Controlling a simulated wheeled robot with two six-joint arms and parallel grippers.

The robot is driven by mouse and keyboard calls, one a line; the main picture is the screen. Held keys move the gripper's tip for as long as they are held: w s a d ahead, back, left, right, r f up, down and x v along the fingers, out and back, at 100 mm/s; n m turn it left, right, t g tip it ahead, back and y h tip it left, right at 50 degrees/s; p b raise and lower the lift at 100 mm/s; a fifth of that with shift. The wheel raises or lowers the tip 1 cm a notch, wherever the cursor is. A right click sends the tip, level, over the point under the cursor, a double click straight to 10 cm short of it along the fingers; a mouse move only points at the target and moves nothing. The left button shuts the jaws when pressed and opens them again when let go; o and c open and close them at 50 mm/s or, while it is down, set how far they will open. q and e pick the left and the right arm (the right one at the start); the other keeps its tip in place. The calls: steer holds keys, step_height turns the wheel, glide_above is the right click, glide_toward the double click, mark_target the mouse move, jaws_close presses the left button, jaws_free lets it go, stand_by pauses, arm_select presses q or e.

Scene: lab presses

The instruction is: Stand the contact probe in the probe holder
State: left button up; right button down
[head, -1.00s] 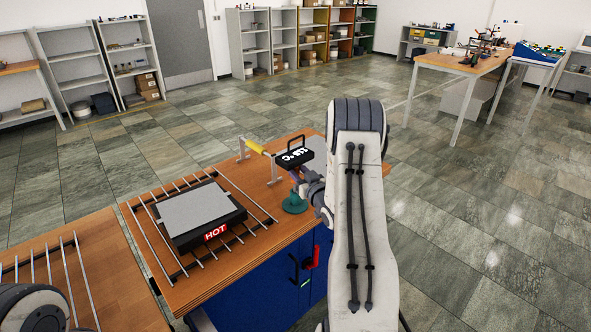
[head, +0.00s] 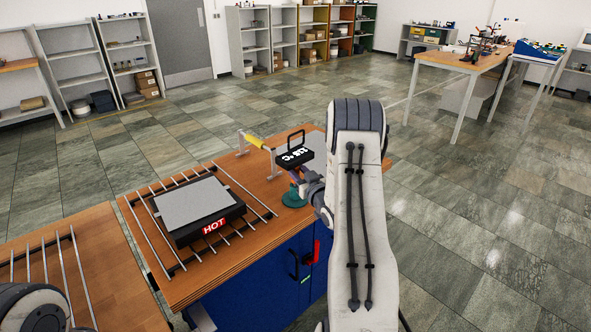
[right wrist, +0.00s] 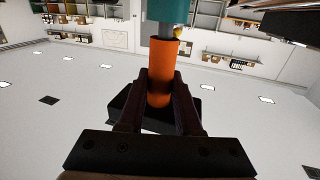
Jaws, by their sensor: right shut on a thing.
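The contact probe has an orange handle (right wrist: 161,77) and a black head (head: 293,158) with white characters. My right gripper (right wrist: 160,88) is shut around the orange handle; in the head view its wrist hides most of it. The teal probe holder (head: 291,199) stands on the bench, directly below the probe in the head view. In the right wrist view, which looks upside down, a teal part (right wrist: 167,10) lines up with the handle's end, with a short metal piece between. I cannot tell how far the tip is inside it. My left gripper is out of view.
A hot plate (head: 198,204) marked HOT sits left of the holder on a metal-rod grid. A stand with a yellow bar (head: 255,141) is just behind. The bench's right edge is close to the holder. Another wooden bench (head: 110,260) is at lower left.

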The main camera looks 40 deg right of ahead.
steer(key=shift+f+b, duration=0.3)
steer(key=shift+f, duration=0.05)
steer(key=c, duration=0.5)
jaws_free()
steer(key=shift+s, duration=0.1)
steer(key=s, duration=0.3)
steer(key=s+a+b, duration=0.1)
steer(key=s, duration=0.2)
steer(key=s+a, duration=0.1)
steer(key=s, duration=0.3)
steer(key=shift+b, duration=0.4)
